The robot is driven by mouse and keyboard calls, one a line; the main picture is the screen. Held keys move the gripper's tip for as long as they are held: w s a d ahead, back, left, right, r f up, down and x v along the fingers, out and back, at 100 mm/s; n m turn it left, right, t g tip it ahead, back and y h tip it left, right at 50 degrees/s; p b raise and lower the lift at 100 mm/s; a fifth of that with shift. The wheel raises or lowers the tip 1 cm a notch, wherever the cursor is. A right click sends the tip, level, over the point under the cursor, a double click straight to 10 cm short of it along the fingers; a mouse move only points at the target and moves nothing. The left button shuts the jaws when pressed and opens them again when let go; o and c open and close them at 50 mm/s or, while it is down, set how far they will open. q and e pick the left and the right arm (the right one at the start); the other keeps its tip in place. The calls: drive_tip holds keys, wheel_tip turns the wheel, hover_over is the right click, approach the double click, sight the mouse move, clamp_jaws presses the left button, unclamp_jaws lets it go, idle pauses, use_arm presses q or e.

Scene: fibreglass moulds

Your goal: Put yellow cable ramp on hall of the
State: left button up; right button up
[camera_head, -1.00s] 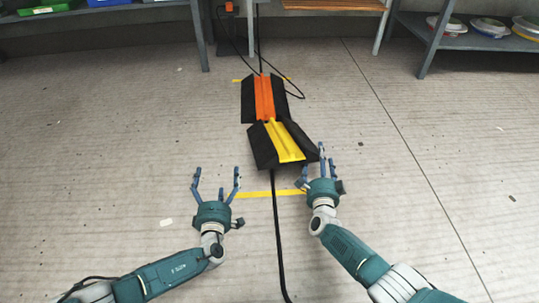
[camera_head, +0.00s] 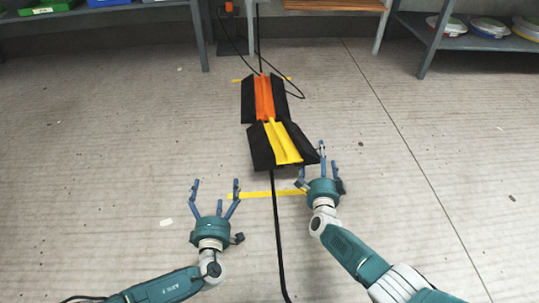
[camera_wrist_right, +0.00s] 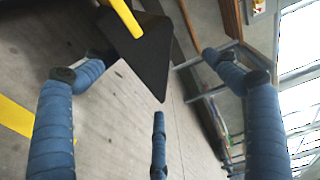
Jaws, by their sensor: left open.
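The yellow cable ramp (camera_head: 283,143), with black sloped sides, lies on the floor in the head view, a little skewed. Its far end meets an orange cable ramp (camera_head: 264,97). My right gripper (camera_head: 324,167) is at the yellow ramp's near right corner, fingers spread. In the right wrist view its fingers (camera_wrist_right: 160,120) stand apart, with the ramp's black corner (camera_wrist_right: 150,55) beyond them and nothing clearly held. My left gripper (camera_head: 215,188) is open and empty above the floor, left of and nearer than the ramp.
A black cable (camera_head: 277,230) runs along the floor to the ramp's near end and out past the orange ramp. A yellow floor strip (camera_head: 262,194) crosses it. Shelves (camera_head: 470,40) stand at the back. The floor on both sides is clear.

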drive_tip(key=shift+r, duration=0.15)
drive_tip(key=s+d, duration=0.4)
drive_tip(key=s, duration=0.1)
drive_tip(key=shift+s+d, duration=0.15)
drive_tip(key=shift+d, duration=0.2)
